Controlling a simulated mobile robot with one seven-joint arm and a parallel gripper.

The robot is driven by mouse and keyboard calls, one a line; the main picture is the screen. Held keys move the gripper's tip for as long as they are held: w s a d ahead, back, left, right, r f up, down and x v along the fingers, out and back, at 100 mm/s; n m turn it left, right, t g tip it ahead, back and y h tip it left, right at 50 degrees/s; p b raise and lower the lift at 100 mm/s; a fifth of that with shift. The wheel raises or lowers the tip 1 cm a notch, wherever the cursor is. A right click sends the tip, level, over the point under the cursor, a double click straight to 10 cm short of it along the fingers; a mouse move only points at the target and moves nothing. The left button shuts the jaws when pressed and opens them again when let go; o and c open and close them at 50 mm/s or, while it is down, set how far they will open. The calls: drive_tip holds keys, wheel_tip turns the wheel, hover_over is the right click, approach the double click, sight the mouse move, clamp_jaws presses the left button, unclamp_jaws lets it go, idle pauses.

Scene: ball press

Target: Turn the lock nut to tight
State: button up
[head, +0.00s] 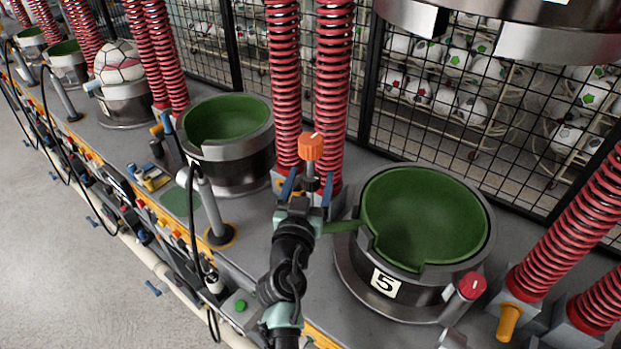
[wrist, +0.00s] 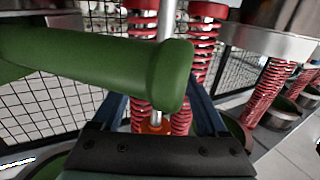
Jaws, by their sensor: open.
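An orange knob (head: 311,147) with a pale mark on its top, which looks like the lock nut, stands on a grey stem between two red springs. My gripper (head: 308,186) is open, its blue fingers apart on either side of the stem in the picture, just below the knob. I cannot tell whether they touch it. In the wrist view, orange (wrist: 155,127) shows between the blue fingers, partly hidden by a large green bar (wrist: 90,62) across the foreground. The fingertips are hidden there.
Press bowl 5 (head: 425,215), lined in green, stands close to the right of my gripper. Its green lever (head: 343,227) lies beside my wrist. A red knob (head: 472,286) stands at front right. Another green bowl (head: 228,118) is at left; a mesh fence stands behind.

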clamp_jaws()
idle(0.4)
